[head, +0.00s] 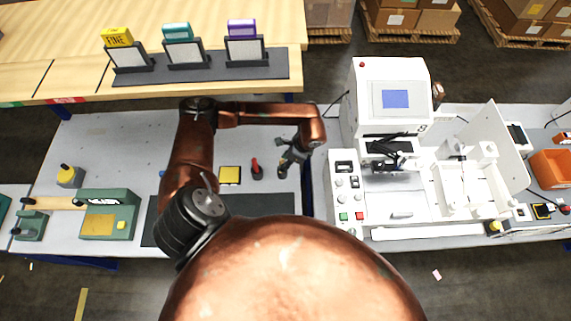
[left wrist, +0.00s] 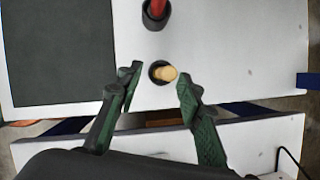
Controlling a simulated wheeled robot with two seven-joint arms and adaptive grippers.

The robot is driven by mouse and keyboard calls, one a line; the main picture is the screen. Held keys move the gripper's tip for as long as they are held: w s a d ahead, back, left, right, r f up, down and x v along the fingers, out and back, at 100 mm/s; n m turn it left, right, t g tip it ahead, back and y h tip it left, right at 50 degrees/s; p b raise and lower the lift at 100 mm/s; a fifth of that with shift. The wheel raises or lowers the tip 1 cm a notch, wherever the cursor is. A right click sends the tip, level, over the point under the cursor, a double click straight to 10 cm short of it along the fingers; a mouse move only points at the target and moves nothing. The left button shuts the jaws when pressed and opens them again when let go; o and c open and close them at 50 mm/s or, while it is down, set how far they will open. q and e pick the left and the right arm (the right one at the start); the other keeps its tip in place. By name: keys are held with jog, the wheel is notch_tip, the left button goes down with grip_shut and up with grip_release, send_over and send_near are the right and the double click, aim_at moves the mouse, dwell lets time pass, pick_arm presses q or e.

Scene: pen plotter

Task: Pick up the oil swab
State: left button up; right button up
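My left gripper (head: 290,160) hangs over the white bench in the head view, with its fingers pointing down. In the left wrist view its two green-lined fingers (left wrist: 157,85) are apart, with nothing held between them. A tan, round-ended handle (left wrist: 165,73) stands in a dark round holder, just beyond and between the fingertips, apparently untouched. It seems to be the oil swab, though its lower part is hidden in the holder. A red-handled tool (head: 257,166) stands in a black cup beside it; it also shows in the left wrist view (left wrist: 157,10). My right gripper is not in view.
A yellow pad (head: 229,175) lies left of the red tool, and a dark mat (head: 262,204) lies in front. The white plotter machine (head: 388,95) stands to the right across a gap. A green device (head: 110,212) sits at left.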

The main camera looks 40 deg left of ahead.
aim_at(283, 160)
pick_arm(q)
jog(key=shift+s+a+f+p, duration=0.35)
jog(key=shift+s+a+f, duration=0.35)
jog(key=shift+s, duration=0.15)
jog(key=shift+w+a+f, duration=0.1)
jog(key=shift+w+f, duration=0.6)
jog(key=shift+f, duration=0.35)
jog(key=shift+w+f, duration=0.4)
jog(key=shift+w, duration=0.45)
jog(key=shift+s+r, duration=0.15)
jog(key=shift+s, duration=0.3)
jog(key=shift+c, duration=1.1)
jog(key=shift+s+a+r, duration=0.1)
jog(key=shift+s+r, duration=0.1)
jog(key=shift+s, duration=0.15)
jog(key=shift+c, duration=0.8)
jog(key=shift+w+f, duration=0.2)
jog(key=shift+w, duration=0.15)
grip_shut()
jog(key=shift+s+r, duration=0.1)
jog(key=shift+s, duration=0.05)
jog(key=shift+r, duration=0.7)
notch_tip(283, 160, up, 7)
jog(key=shift+r+b, duration=0.2)
jog(key=shift+b, duration=0.55)
jog(key=shift+r, duration=0.55)
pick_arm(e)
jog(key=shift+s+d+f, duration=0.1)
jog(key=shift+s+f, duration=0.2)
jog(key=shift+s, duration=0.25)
